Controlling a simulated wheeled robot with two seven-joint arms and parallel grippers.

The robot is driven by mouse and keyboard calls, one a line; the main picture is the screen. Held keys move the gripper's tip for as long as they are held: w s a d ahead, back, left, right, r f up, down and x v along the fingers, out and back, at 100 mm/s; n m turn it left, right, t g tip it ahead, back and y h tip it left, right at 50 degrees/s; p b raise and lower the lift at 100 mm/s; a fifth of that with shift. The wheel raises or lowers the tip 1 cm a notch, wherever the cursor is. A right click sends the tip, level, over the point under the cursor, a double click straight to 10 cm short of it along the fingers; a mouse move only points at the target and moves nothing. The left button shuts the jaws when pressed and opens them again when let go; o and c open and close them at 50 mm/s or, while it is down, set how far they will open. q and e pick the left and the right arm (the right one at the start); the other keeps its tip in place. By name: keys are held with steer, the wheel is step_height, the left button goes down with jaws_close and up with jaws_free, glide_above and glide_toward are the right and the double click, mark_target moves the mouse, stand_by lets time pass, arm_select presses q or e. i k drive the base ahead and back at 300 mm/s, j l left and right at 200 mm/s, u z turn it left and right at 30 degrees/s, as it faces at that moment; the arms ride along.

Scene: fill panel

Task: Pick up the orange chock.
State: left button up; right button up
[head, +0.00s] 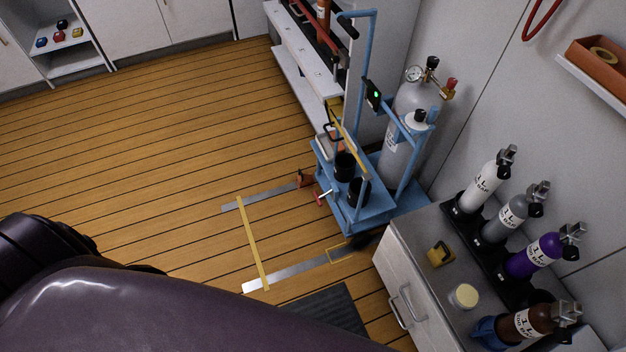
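A small orange-brown wedge (305,179), which looks like the orange chock, sits on the floor at the left side of the blue cart (372,214). It is beside the cart's base, near the far metal floor strip; whether it touches a wheel is too small to tell. Neither of my grippers shows in the head view. A large dark purple smooth part of my own body fills the lower left and hides the floor there.
The cart carries a grey gas cylinder (402,130). A counter (415,285) at right holds several small bottles, a yellow block (440,255) and a lidded jar (464,296). Metal strips and a yellow line (252,240) mark the floor. Wooden floor (150,150) at left is clear.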

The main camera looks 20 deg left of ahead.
mark_target(306, 176)
steer(key=i+j+z, duration=0.1)
steer(key=j+z, duration=0.15)
steer(key=i+j+z, duration=0.1)
steer(key=j+z, duration=0.15)
steer(key=i+j+z, duration=0.2)
steer(key=j, duration=0.2)
steer(key=k, duration=0.1)
